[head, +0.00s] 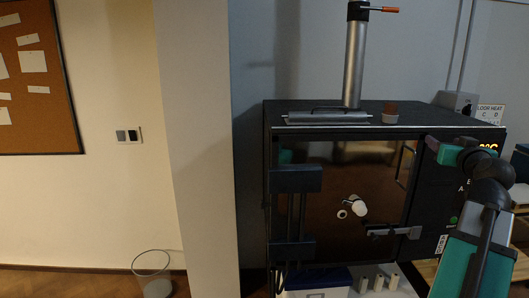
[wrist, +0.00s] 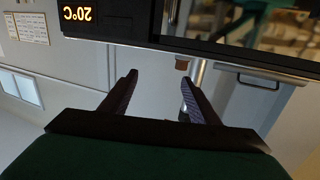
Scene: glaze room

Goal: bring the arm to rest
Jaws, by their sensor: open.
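My gripper (wrist: 158,84) shows in the wrist view with its two dark fingers spread apart and nothing between them. That view is upside down, and the kiln's display reading 20°C shows at its upper left. In the head view my arm comes up from the lower right, bent in front of the right side of the black kiln (head: 290,160). My arm's end is near the kiln's display, which it partly covers.
A small brown and white object (head: 390,113) and a metal flue (head: 354,65) stand on the kiln top. A grey control box (head: 458,102) is behind at right. Several white containers (head: 378,283) are below the kiln. A wire bin (head: 153,284) stands at left, with open floor around it.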

